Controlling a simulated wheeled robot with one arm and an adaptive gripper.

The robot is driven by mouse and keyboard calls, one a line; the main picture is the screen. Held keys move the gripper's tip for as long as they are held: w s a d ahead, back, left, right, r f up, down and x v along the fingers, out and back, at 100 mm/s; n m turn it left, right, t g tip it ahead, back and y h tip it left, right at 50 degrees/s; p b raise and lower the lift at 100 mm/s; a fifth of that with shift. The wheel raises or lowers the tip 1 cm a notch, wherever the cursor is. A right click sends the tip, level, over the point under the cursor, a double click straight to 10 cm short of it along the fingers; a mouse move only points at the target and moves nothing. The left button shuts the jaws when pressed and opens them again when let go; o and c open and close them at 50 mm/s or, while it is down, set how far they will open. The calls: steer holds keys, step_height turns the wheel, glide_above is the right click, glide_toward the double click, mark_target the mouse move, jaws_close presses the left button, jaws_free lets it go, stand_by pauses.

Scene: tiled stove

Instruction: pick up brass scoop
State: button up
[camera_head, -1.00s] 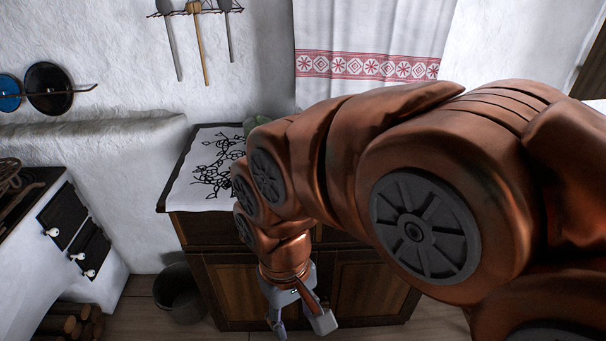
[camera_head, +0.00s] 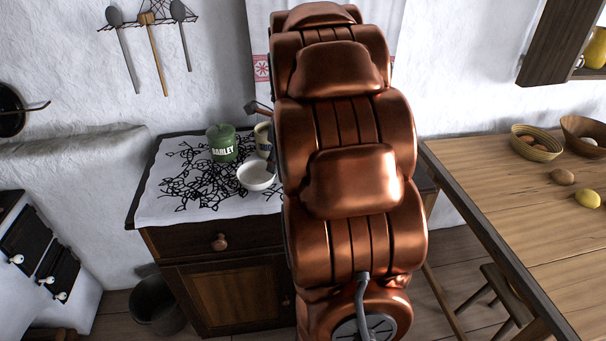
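My copper-coloured arm stands upright in the middle of the head view and hides my gripper. A green jar (camera_head: 222,143) marked "BARLEY" stands on a white cloth with a black plant pattern (camera_head: 160,200), on top of a dark wooden cabinet (camera_head: 200,243). A white bowl (camera_head: 256,177) sits in front of the jar. A pale, lettered jar (camera_head: 262,140) is partly hidden by my arm. A small reddish-brown piece with a dark end (camera_head: 257,107) shows above it at my arm's edge; I cannot tell what it is. I cannot make out a brass scoop with certainty.
A wooden table (camera_head: 510,200) stands at right, bearing baskets (camera_head: 537,143) and a lemon (camera_head: 587,198). A stool (camera_head: 497,295) is under it. A dark bucket (camera_head: 158,305) stands left of the cabinet. The cloth's left part is clear.

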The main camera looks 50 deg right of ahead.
steer(key=w+d+m, duration=0.1)
steer(key=d+m, duration=0.5)
steer(key=d, duration=0.4)
steer(key=shift+t+h, duration=0.3)
steer(key=shift+h, duration=0.1)
steer(key=shift+p+x, duration=1.75)
steer(key=shift+x, duration=2)
steer(key=shift+w+a, duration=0.1)
steer(key=shift+w, duration=0.05)
steer(key=shift+r, duration=0.1)
jaws_close()
